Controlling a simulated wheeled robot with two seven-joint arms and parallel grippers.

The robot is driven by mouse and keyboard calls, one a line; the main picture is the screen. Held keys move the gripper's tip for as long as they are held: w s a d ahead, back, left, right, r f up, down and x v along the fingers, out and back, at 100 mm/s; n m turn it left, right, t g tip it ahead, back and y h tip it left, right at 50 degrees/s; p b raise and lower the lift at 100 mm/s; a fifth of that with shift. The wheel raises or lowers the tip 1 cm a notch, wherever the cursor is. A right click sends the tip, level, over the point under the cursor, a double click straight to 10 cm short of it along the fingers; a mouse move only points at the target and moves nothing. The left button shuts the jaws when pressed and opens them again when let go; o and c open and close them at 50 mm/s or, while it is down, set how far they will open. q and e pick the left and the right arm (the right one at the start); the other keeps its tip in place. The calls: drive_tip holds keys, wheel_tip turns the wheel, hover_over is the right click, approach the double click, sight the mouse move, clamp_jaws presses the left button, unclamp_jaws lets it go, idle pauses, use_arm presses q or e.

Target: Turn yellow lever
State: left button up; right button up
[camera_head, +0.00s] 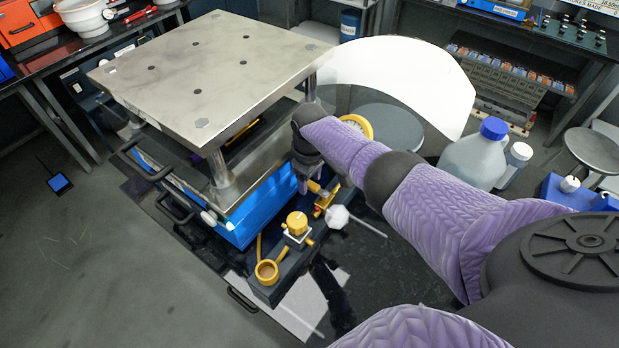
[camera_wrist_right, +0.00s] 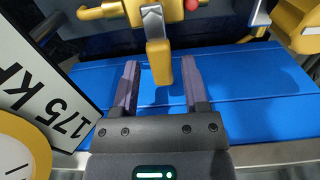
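The yellow lever (camera_wrist_right: 162,70) hangs from a yellow valve body (camera_wrist_right: 107,11) in the right wrist view, its tip between the two fingers. In the head view the yellow valve (camera_head: 325,199) sits on a dark base beside the blue press. My right gripper (camera_head: 304,186) reaches down at it; it also shows in the wrist view (camera_wrist_right: 160,65). Its fingers are spread, with a visible gap on each side of the lever. Contact is not visible. The head view hides part of the lever behind the gripper. My left gripper is not in view.
A steel-topped press (camera_head: 215,75) stands left of the gripper. A yellow-topped regulator (camera_head: 297,224) and a yellow ring (camera_head: 267,271) sit nearer on the same base. A round gauge (camera_head: 356,127) stands behind my forearm. A 175 sign (camera_wrist_right: 45,90) is close on the wrist view's left.

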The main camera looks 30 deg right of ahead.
sight(310, 183)
wheel_tip(310, 183, up, 10)
drive_tip(key=p, duration=0.3)
drive_tip(key=shift+p, duration=0.4)
drive_tip(key=shift+f, duration=0.1)
